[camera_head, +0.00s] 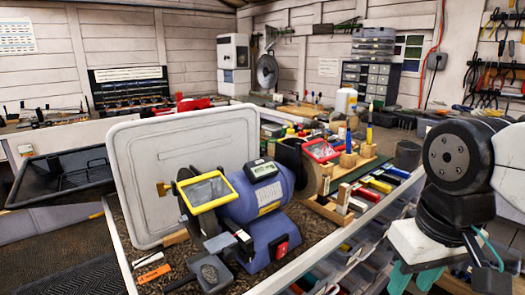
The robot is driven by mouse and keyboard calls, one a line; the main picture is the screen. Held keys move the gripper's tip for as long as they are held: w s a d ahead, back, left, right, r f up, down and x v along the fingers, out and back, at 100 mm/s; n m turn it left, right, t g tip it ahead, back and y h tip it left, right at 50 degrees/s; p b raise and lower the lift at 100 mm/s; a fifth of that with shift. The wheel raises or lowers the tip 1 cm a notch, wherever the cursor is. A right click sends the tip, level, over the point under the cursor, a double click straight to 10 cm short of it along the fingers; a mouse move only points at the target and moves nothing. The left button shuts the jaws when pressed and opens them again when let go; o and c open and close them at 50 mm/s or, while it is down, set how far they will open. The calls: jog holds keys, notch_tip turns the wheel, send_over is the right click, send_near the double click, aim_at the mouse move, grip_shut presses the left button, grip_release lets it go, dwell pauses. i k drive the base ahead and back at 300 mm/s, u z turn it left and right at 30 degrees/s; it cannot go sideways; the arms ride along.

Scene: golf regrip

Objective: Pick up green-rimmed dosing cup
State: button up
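I cannot make out a green-rimmed dosing cup anywhere in the head camera view; it may be hidden or too small to tell. My gripper (414,281) is at the bottom right, beside the bench's front edge. Its two teal fingers point down and their tips are cut off by the frame edge. Whether it holds anything is not visible.
A blue bench grinder (253,195) stands on the bench before an upright pale panel (150,150). Coloured blocks (375,184) and a wooden rack (328,209) are to its right. A black tray (60,175) lies left. Drawers (345,270) show below the edge.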

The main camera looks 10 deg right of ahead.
aim_at(273, 148)
jog(key=z, duration=0.5)
jog(key=k, duration=1.15)
jog(key=z, duration=0.85)
jog(key=i, duration=1.5)
jog(key=u, duration=0.9)
jog(key=i, duration=0.6)
jog(key=u, duration=0.75)
